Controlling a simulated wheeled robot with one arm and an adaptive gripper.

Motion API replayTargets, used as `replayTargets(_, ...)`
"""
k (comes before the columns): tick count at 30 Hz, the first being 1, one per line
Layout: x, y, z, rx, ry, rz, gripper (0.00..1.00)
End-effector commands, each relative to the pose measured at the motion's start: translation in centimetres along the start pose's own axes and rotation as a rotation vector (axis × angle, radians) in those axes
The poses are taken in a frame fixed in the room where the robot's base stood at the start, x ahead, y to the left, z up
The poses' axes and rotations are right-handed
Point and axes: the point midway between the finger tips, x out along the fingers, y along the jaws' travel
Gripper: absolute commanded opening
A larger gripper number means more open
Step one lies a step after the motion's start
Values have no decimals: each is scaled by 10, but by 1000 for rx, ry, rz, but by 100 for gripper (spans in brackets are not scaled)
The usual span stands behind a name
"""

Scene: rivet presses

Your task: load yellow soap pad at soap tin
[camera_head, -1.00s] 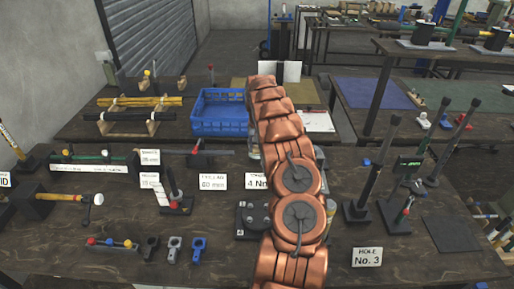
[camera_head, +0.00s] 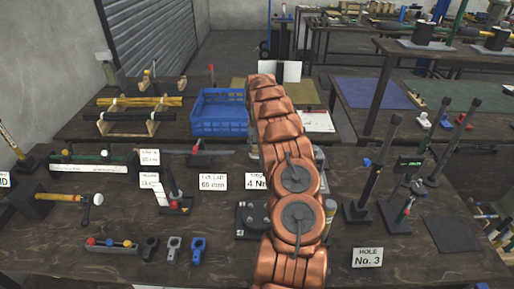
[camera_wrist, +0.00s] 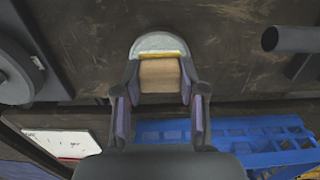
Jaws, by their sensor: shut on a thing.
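In the wrist view, my gripper (camera_wrist: 159,98) is closed on a tan block (camera_wrist: 159,76) with a thin yellow edge (camera_wrist: 150,56), which appears to be the yellow soap pad. One dark finger lies on each side of it. A pale silver, round-edged thing (camera_wrist: 158,42) shows just beyond the yellow edge; it may be the soap tin. I cannot tell whether the pad touches it or sits inside it. In the head view, my copper arm hides the gripper, the pad and the tin.
A blue crate (camera_head: 219,112) stands left of my arm in the head view; a blue crate also shows in the wrist view (camera_wrist: 255,135). Upright dark posts (camera_head: 370,190) stand to the right. Sign cards (camera_head: 213,182) and a hammer (camera_head: 70,199) are at left.

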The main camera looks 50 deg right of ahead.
Motion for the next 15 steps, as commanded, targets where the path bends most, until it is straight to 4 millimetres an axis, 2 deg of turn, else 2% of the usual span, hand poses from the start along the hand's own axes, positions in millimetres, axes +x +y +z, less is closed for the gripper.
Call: replayTargets(15,-37,0,-2,1,10,0,13)
